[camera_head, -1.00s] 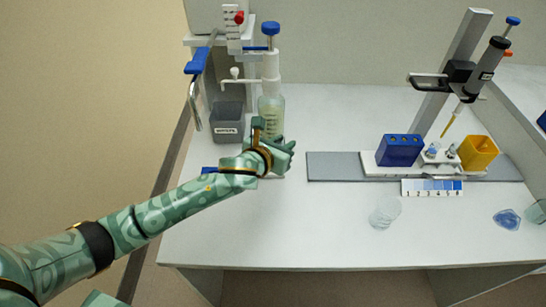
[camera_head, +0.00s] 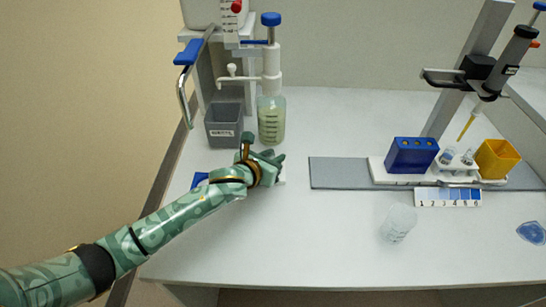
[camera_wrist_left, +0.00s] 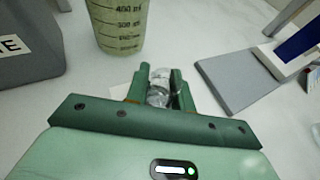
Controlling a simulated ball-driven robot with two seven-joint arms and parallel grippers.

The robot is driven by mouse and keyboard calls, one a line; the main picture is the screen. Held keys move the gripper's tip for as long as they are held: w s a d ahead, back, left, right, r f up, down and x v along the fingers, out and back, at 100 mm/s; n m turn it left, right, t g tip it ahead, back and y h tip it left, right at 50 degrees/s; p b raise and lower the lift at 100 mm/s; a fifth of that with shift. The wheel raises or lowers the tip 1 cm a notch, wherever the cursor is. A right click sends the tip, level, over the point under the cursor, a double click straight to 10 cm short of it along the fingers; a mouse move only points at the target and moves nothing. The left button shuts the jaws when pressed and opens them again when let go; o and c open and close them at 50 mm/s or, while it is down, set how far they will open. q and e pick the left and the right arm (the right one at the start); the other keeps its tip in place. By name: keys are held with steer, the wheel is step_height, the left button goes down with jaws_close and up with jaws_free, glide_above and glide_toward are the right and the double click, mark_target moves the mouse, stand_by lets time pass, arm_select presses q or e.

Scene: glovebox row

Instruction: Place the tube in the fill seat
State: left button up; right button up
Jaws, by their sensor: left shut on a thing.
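My left gripper (camera_head: 276,164) is in front of the pump bottle (camera_head: 271,118), low over the bench. In the left wrist view its two fingers (camera_wrist_left: 158,78) are shut on a small clear tube (camera_wrist_left: 159,92). The tube sits upright between them, and I cannot tell how far it is above the bench. In the head view the hand hides the tube. A blue part (camera_head: 199,180) shows behind my left forearm; I cannot tell whether it belongs to the fill seat. My right gripper is not in view.
A grey bin (camera_head: 224,128) stands left of the bottle, below its spout (camera_head: 235,80). A grey mat (camera_head: 338,173) lies to the right, with a blue rack (camera_head: 411,155), a yellow box (camera_head: 497,158) and a pipette stand. A clear cup (camera_head: 398,223) stands on the open front bench.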

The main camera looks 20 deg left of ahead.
arm_select(q)
steer(key=o, duration=1)
steer(key=shift+f, duration=0.15)
steer(key=shift+c, duration=0.2)
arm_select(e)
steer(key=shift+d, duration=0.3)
arm_select(q)
steer(key=shift+s+r, duration=0.15)
steer(key=shift+r, duration=0.15)
steer(key=p+v, duration=0.5)
steer(key=v, duration=0.5)
steer(key=shift+s+a+r, duration=0.1)
steer(key=shift+a+r, duration=0.05)
steer(key=shift+r, duration=0.05)
steer(key=shift+s+a+r, duration=0.1)
steer(key=shift+s+a, duration=0.05)
steer(key=shift+s, duration=0.4)
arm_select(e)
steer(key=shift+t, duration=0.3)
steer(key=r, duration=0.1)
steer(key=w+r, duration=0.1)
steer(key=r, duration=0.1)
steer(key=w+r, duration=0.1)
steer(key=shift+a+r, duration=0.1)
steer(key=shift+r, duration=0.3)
